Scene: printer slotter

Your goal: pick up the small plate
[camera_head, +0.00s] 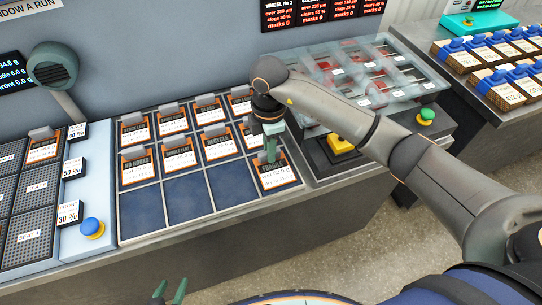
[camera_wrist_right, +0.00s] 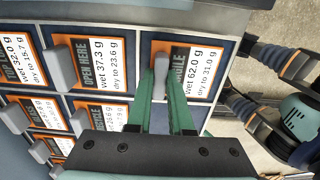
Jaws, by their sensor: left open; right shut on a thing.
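The small plate (camera_head: 278,179) is a white card with an orange and black border, at the right end of the front row of the slotted board (camera_head: 185,224). In the right wrist view the green fingers (camera_wrist_right: 168,72) overlap the plate (camera_wrist_right: 195,72), labelled wet 62.0 g. I cannot tell whether it is lifted from its slot. My left gripper (camera_head: 169,292) shows at the bottom edge, open and empty, away from the board.
Similar tabbed plates (camera_head: 178,153) fill the rows behind; several front slots (camera_head: 185,192) are bare blue. A blue button (camera_head: 92,227) stands left. A yellow button (camera_head: 340,144) and a clear-lidded case (camera_head: 375,75) stand right. The floor in front is free.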

